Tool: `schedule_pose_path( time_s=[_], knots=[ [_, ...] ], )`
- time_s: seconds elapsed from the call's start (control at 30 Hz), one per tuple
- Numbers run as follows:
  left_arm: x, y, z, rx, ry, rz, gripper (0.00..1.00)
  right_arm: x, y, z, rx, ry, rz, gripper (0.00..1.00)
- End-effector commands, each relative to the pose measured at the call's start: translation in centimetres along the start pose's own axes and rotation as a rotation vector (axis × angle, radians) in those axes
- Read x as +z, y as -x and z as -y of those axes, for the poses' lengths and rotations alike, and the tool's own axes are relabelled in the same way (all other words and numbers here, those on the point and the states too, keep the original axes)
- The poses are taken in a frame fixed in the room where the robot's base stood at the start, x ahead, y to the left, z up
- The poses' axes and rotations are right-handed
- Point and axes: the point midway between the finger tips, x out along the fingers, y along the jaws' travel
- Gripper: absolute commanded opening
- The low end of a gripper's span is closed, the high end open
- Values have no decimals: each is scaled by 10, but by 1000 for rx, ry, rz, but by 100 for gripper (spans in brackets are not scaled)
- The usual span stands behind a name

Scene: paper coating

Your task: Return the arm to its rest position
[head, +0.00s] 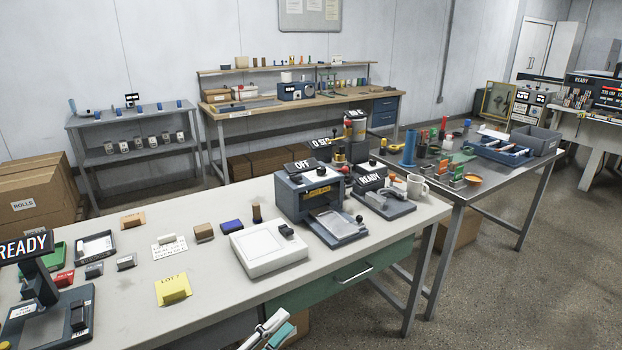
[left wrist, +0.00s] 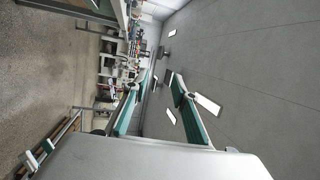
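My left gripper (head: 279,324) shows at the bottom edge of the head view, in front of the near table's front edge and apart from it. Only its pale finger links and a teal pad show there; the rest is cut off. In the left wrist view the left gripper (left wrist: 160,84) has its two teal-padded fingers spread apart with nothing between them. That view looks sideways across the room, with floor at left and a grey surface at right. My right gripper is in neither view.
The near table (head: 215,265) holds a white flat device (head: 268,248), a machine with an OFF sign (head: 302,165), a yellow LOT 7 pad (head: 172,290) and several small blocks. A green drawer (head: 340,275) is below its front edge. Open floor (head: 520,300) lies at right.

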Motion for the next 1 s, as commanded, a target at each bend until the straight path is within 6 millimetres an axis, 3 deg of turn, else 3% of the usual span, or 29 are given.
schedule_pose_path(
  time_s=[0.1, 0.2, 0.33, 0.5, 0.67, 1.0],
  knots=[
    [28, 50, -53, 89, 385, 258, 27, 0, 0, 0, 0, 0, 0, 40],
    [41, 105, -103, 150, 696, 481, 27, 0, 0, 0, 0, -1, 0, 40],
    [39, 177, -158, 203, 1018, 731, 27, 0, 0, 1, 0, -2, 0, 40],
    [22, 243, -198, 231, 1272, 947, 27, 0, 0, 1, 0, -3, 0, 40],
    [14, 267, -211, 236, 1358, 1024, 27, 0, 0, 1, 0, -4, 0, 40],
    [14, 267, -211, 236, 1358, 1024, 27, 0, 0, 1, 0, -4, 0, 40]
  ],
)
